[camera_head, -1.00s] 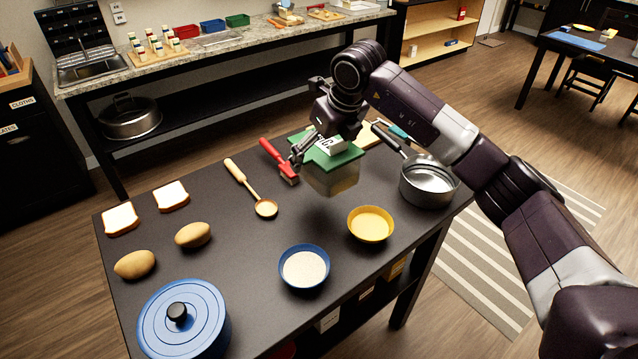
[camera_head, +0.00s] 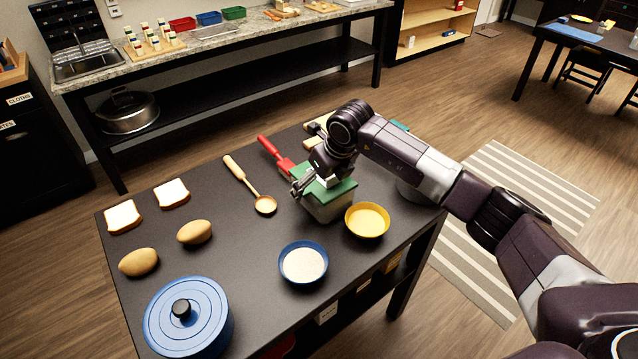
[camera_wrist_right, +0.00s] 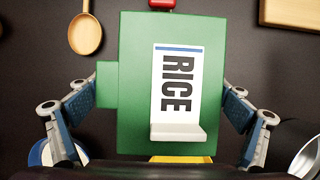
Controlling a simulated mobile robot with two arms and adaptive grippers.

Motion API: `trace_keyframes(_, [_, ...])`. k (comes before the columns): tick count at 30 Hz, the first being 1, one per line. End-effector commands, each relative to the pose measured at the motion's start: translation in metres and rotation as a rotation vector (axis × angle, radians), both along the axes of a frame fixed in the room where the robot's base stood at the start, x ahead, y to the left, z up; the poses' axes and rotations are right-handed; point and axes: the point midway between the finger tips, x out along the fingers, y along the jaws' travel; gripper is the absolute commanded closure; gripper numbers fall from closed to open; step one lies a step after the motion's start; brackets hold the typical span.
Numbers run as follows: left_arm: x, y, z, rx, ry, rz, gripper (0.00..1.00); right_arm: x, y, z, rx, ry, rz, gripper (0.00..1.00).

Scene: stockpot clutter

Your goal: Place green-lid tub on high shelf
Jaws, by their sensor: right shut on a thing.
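The green-lid tub (camera_head: 326,204) has a clear body and a flat green lid, with a "RICE" label that reads in the right wrist view (camera_wrist_right: 180,85). It is upright near the right part of the dark table, at or just above its top; the exact gap is hard to tell. My right gripper (camera_head: 318,180) is over the lid and shut on the tub, with a finger at each side of it in the right wrist view. My left gripper is not in view. A wooden shelf unit (camera_head: 432,42) stands far back right; which shelf is the high one cannot be told.
A yellow bowl (camera_head: 367,220) sits close right of the tub, a blue bowl (camera_head: 303,263) in front. A wooden spoon (camera_head: 250,187) and red-handled tool (camera_head: 275,155) lie to its left. My arm partly hides a saucepan (camera_wrist_right: 298,150). A blue pot (camera_head: 187,318) stands front left.

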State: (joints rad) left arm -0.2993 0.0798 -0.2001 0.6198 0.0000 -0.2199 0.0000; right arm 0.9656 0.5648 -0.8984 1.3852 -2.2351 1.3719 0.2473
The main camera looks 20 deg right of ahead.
Motion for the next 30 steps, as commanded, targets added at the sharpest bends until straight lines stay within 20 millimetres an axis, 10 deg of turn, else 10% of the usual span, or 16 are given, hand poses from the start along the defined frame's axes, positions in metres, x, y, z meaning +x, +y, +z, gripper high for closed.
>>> trace_keyframes(3, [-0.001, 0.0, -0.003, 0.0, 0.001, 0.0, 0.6, 0.001, 0.001, 0.0, 0.002, -0.005, 0.0, 0.53])
trace_keyframes(4, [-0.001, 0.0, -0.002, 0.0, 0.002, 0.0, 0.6, 0.0, 0.0, -0.002, 0.0, -0.001, 0.0, 0.04])
trace_keyframes(5, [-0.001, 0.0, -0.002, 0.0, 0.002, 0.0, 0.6, 0.0, 0.0, -0.001, 0.0, 0.0, 0.0, 0.0])
trace_keyframes(17, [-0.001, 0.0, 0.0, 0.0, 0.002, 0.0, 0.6, 0.0, 0.0, 0.003, 0.001, -0.002, 0.0, 0.0])
trace_keyframes(30, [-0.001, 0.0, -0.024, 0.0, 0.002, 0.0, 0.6, -0.03, -0.011, 0.08, 0.0, -0.005, 0.001, 0.0])
